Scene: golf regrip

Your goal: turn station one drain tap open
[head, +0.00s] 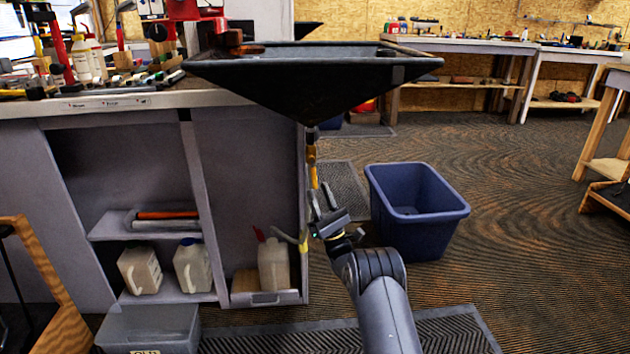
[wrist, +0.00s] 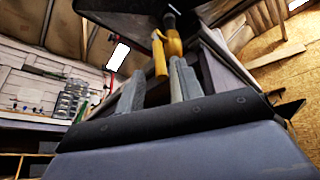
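The drain tap hangs under the dark funnel-shaped tray (head: 300,90) at the bench's right end. Its yellow handle (head: 313,176) points down, with the brassy tap body (head: 311,153) above it. In the wrist view the yellow handle (wrist: 160,57) hangs beside the yellow tap body (wrist: 173,42), just beyond my fingertips. My gripper (head: 321,192) is below the tap, pointing up. In the wrist view its two grey fingers (wrist: 157,82) stand apart with a gap between them. The handle's lower end lines up with this gap; I cannot tell whether the fingers touch it.
A blue bin (head: 415,215) stands on the floor right of my arm. The bench cabinet (head: 245,180) is close on the left, with jugs (head: 190,265) and a bottle (head: 273,263) on its low shelves. A grey tub (head: 150,330) stands in front. Open floor lies farther right.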

